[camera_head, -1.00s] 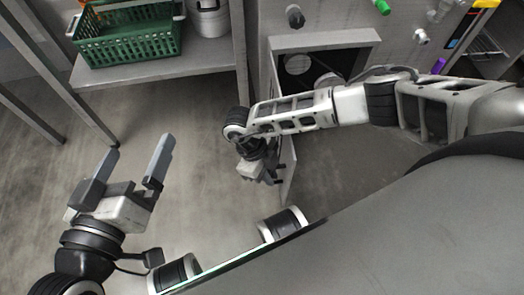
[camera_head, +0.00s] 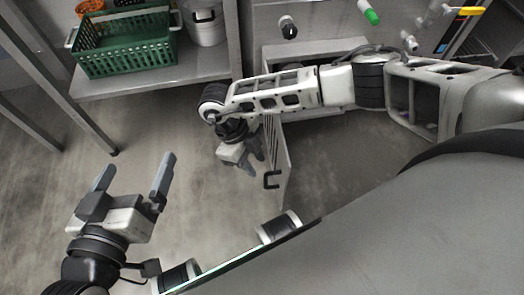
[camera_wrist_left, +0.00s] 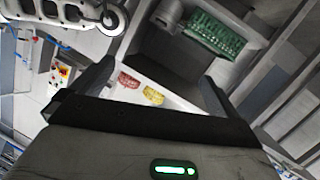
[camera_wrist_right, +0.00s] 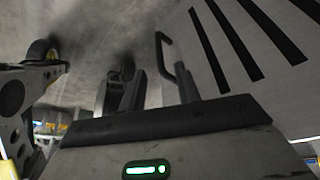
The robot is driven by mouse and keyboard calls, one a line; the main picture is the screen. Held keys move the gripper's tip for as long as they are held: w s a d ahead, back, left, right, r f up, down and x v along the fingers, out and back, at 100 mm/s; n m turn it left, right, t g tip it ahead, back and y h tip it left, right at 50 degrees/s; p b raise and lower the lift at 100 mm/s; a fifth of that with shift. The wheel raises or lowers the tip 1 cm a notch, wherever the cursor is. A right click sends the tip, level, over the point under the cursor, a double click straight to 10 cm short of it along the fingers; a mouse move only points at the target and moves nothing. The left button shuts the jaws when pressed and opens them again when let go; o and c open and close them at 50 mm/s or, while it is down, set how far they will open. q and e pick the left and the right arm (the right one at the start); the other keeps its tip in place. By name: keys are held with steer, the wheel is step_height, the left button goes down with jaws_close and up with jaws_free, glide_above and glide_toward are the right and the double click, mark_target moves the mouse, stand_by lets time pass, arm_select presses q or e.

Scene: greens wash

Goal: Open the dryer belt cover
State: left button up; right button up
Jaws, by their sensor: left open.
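The dryer belt cover (camera_head: 279,150) is a grey slotted panel. In the head view it stands swung out from the cabinet front, with its dark handle (camera_head: 270,180) on the left face. The slots (camera_wrist_right: 238,40) and handle (camera_wrist_right: 161,50) also show in the right wrist view. My right gripper (camera_head: 253,160) is just left of the panel, above the handle in the picture. Its fingers (camera_wrist_right: 155,92) are apart and the handle shows beyond them, apparently not held. My left gripper (camera_head: 133,176) is open and empty over the floor at the left.
The cabinet opening (camera_head: 315,48) is mostly hidden behind my right arm. Knobs (camera_head: 287,26) and a green-tipped fitting (camera_head: 369,12) sit above it. A shelf (camera_head: 150,82) with a green basket (camera_head: 125,45) and steel pot (camera_head: 205,25) stands at left. The floor between my grippers is clear.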

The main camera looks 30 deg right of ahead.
arm_select(q)
steer(key=shift+s+a+f+m+g+y+p, duration=0.3)
steer(key=shift+s+a+f+m+g+p, duration=0.1)
steer(key=shift+f+p, duration=0.25)
arm_select(e)
steer(key=v, duration=0.7)
arm_select(q)
steer(key=shift+w+r, duration=0.1)
